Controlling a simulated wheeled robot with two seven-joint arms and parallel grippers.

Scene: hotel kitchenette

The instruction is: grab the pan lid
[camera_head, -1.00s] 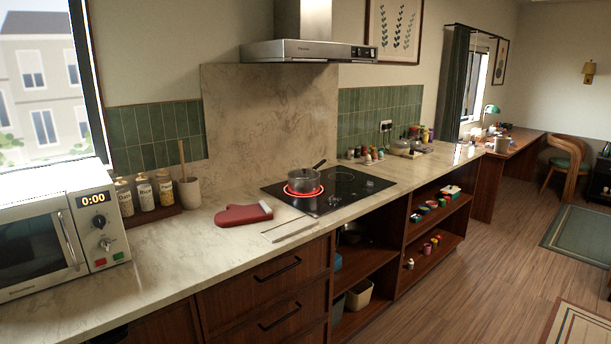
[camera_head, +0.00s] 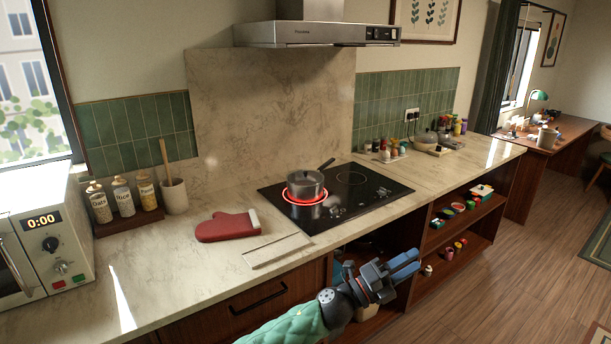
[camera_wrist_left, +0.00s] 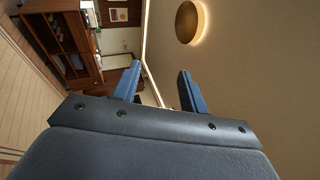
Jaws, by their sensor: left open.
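A grey pan (camera_head: 305,189) sits on the glowing red left ring of the black cooktop (camera_head: 352,206), its dark handle pointing back right. Its top looks covered by a grey lid (camera_head: 305,178), but it is too small to be sure. My left gripper (camera_head: 408,264) is in front of the counter, to the right of and nearer than the pan, and apart from it. Its two blue fingers are open and empty, and they also show in the left wrist view (camera_wrist_left: 160,88). My right gripper is not in view.
A red oven mitt (camera_head: 229,226) and a flat pale board (camera_head: 276,250) lie left of the cooktop. Spice jars (camera_head: 384,152) and a grey pot-like item (camera_head: 427,137) stand farther right. The range hood (camera_head: 318,34) hangs above. Open shelves (camera_head: 455,232) are below the counter.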

